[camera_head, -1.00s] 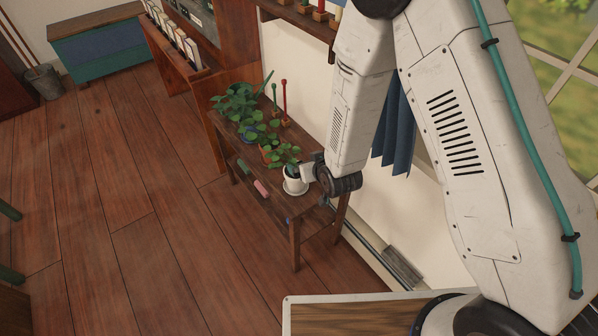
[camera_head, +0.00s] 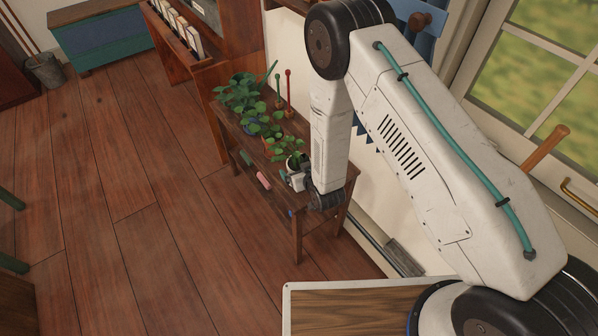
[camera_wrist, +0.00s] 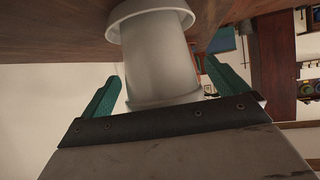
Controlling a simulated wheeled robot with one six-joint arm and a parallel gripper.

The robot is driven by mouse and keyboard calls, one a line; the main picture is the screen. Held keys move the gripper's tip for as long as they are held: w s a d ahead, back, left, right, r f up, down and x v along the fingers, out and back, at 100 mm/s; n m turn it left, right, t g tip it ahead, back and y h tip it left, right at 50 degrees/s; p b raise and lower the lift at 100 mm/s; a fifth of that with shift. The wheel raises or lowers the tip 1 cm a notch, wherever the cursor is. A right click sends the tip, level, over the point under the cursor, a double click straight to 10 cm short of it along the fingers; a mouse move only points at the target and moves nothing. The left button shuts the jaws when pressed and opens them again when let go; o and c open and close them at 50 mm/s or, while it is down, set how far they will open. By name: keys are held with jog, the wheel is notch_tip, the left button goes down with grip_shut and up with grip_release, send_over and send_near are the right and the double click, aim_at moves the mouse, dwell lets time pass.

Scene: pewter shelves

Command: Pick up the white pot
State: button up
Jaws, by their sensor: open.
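My gripper (camera_wrist: 162,72) is open there, with one teal finger on each side of the pot. A gap shows at the left finger; whether the right finger touches the pot is hard to tell.
Other leafy plants (camera_head: 238,92) crowd the bench to the left of the pot. A red long-handled thing (camera_head: 289,90) stands behind them. The wooden floor (camera_head: 130,190) is clear.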

jog(key=shift+w+a+f, duration=0.1)
jog(key=shift+w, duration=0.1)
jog(key=c, duration=1.6)
jog(key=shift+r, duration=0.2)
